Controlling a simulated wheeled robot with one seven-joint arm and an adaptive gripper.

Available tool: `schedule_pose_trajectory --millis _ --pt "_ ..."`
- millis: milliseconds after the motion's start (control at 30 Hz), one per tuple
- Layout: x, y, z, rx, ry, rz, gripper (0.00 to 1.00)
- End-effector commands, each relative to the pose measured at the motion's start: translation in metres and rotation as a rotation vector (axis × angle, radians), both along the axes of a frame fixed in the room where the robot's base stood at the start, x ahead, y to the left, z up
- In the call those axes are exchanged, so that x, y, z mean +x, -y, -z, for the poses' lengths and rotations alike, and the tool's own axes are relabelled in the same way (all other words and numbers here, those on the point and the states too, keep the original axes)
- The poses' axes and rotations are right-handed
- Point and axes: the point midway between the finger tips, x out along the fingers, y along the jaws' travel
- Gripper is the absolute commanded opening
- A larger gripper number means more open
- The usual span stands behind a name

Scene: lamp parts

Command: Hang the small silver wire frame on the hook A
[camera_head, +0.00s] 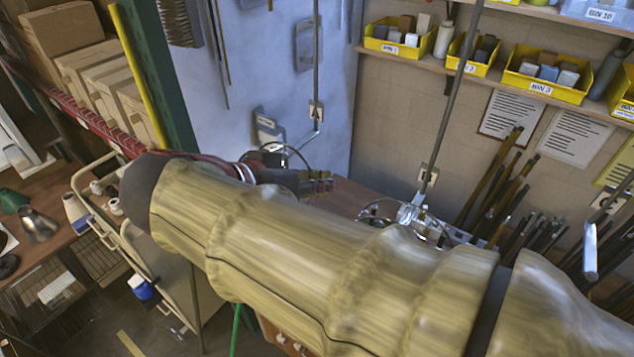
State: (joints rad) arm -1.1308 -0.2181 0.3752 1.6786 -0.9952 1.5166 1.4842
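My gripper (322,183) is at the centre, small and dark, its fingers pointing right beyond my tan-sleeved arm. Its opening is too small to make out. A thin silver wire arc (292,150) shows just behind and above it; whether it is the wire frame, and whether the gripper touches it, I cannot tell. A hanging rod (316,60) with a small tag (316,110) bends into a hook end just above the gripper. The tag letters are unreadable.
A third rod (590,250) hangs at the far right. Yellow bins (545,88) stand on a shelf, above many upright bars (500,185). A cart (150,255), boxes (60,30) and a bench with lampshades (38,225) are left. My arm hides the lower middle.

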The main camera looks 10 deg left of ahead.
Motion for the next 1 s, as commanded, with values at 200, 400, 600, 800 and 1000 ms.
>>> schedule_pose_trajectory --millis 200,400,600,800,1000 --pt "0.011 0.005 0.0 -0.001 0.0 0.001 0.0" --pt "0.021 0.009 0.001 0.001 0.0 0.001 0.0" --pt "0.031 0.013 0.002 0.001 0.0 0.001 0.0" --pt "0.037 0.016 0.011 0.001 0.0 0.001 0.0" --pt "0.041 0.017 0.016 0.001 0.0 0.0 0.0"
